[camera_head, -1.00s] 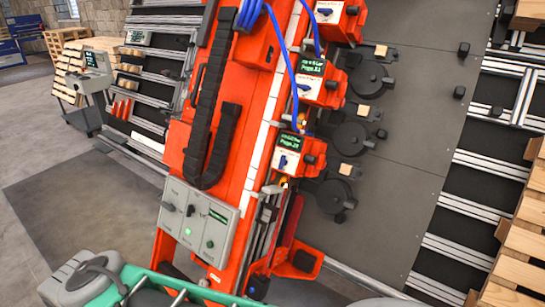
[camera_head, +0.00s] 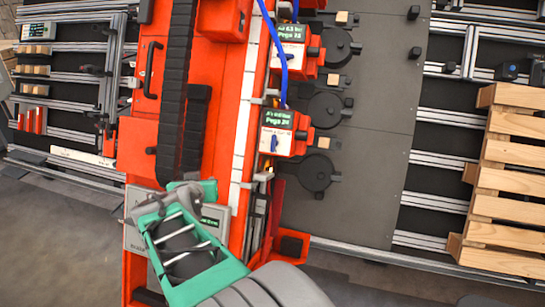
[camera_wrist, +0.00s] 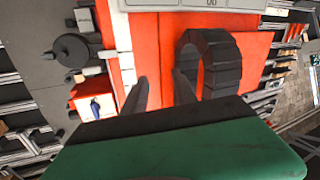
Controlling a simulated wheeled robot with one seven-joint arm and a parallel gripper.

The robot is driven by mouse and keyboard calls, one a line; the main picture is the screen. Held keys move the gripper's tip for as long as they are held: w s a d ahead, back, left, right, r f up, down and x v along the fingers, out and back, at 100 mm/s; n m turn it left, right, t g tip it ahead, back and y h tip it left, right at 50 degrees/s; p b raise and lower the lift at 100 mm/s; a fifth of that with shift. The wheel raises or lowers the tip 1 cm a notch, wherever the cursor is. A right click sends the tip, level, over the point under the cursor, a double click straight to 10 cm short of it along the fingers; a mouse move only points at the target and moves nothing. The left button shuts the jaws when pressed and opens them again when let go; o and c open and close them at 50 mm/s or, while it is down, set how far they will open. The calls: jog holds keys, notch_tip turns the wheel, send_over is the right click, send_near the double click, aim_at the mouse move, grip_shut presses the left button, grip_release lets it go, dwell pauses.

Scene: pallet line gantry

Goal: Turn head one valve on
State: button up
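Several orange head units run down the gantry's right side. The lowest head unit (camera_head: 297,119) has a green-lit display and a white face with a small blue valve lever (camera_head: 274,142), which looks roughly upright. A middle head unit (camera_head: 303,57) sits above it, its lever partly behind a blue hose. I cannot read which is head one. In the wrist view a head unit (camera_wrist: 84,93) with a blue lever (camera_wrist: 95,109) shows at the left. My gripper (camera_wrist: 160,92) has its dark fingers apart and nothing visible between them, over the orange panel.
A black cable chain (camera_head: 177,90) runs down the orange gantry left of the heads. Blue hoses (camera_head: 282,60) hang before the heads. Wooden pallets (camera_head: 512,185) stand at the right.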

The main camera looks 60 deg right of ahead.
jog(key=s+d+m+g+h+b, duration=0.2)
jog(key=s+d+m+h, duration=0.15)
jog(key=s+d, duration=0.4)
jog(key=m+g+h, duration=0.1)
jog(key=g+h, duration=0.1)
jog(key=h, duration=0.2)
send_near(273, 139)
jog(key=d, duration=0.2)
jog(key=shift+t+y, duration=0.25)
jog(key=shift+t, duration=0.05)
jog(key=d, duration=0.6)
jog(key=shift+w+d+r+p, duration=0.2)
jog(key=shift+w+p, duration=0.2)
jog(key=shift+d, duration=0.15)
jog(key=shift+c, duration=0.4)
grip_shut()
